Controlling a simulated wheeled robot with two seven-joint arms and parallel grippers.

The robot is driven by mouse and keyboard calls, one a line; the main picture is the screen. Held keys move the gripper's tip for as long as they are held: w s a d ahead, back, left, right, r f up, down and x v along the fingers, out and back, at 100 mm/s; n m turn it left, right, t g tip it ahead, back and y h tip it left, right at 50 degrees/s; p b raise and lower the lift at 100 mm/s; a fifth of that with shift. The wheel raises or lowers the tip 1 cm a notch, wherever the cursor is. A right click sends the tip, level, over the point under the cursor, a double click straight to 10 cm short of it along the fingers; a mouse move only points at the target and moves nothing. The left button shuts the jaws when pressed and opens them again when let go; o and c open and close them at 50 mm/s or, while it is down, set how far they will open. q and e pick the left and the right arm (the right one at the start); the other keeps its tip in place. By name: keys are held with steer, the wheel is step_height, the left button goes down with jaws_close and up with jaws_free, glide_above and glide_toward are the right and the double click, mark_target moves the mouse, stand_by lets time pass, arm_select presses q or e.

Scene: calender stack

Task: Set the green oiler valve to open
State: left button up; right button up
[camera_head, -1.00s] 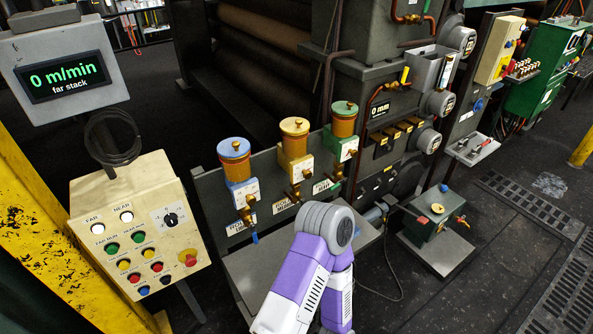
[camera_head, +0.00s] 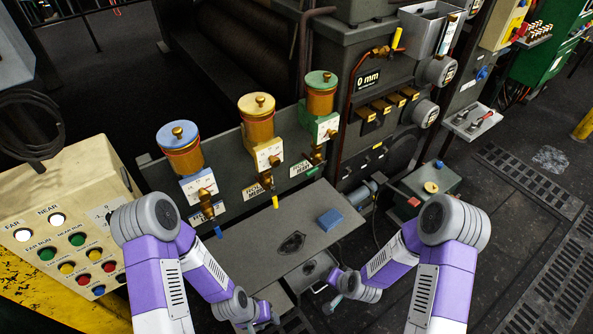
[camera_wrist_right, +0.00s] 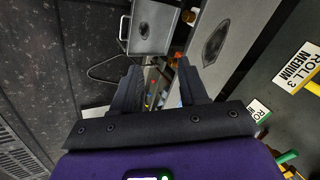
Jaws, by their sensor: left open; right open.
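The green oiler (camera_head: 320,100) is the rightmost of three oilers on the grey panel. It has a green lid, an amber cup and a green block with a white dial plate. Its brass valve (camera_head: 316,155) hangs below the block; its setting is too small to read. My left gripper (camera_head: 268,312) is low at the bottom centre, below and left of the oiler, small in view. My right gripper (camera_head: 326,300) is low, below the oiler and apart from it. In the right wrist view its fingers (camera_wrist_right: 160,95) are spread with nothing between them. A green handle (camera_wrist_right: 287,157) shows at that view's lower right.
The blue oiler (camera_head: 183,165) and yellow oiler (camera_head: 258,130) stand to the left. A grey shelf (camera_head: 255,245) below carries a blue block (camera_head: 330,219). The cream button box (camera_head: 70,215) is at left. A green-topped unit (camera_head: 432,187) stands at right. A label reads ROLL 3 MEDIUM (camera_wrist_right: 298,67).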

steer(key=w+f+m+t+b, duration=0.1)
steer(key=w+m+t+b, duration=0.15)
steer(key=w, duration=0.55)
steer(key=m+t+y+b, duration=0.1)
steer(key=m+t+b, duration=0.7)
steer(key=t+b, duration=0.35)
glide_toward(316, 169)
steer(key=w+a, duration=0.3)
steer(key=w, duration=0.1)
arm_select(q)
step_height(316, 169, down, 17)
steer(key=shift+b, duration=0.45)
arm_select(e)
steer(key=x, duration=0.7)
steer(key=shift+t, duration=0.4)
steer(key=shift+d, duration=0.15)
steer(key=shift+c, duration=0.2)
jaws_close()
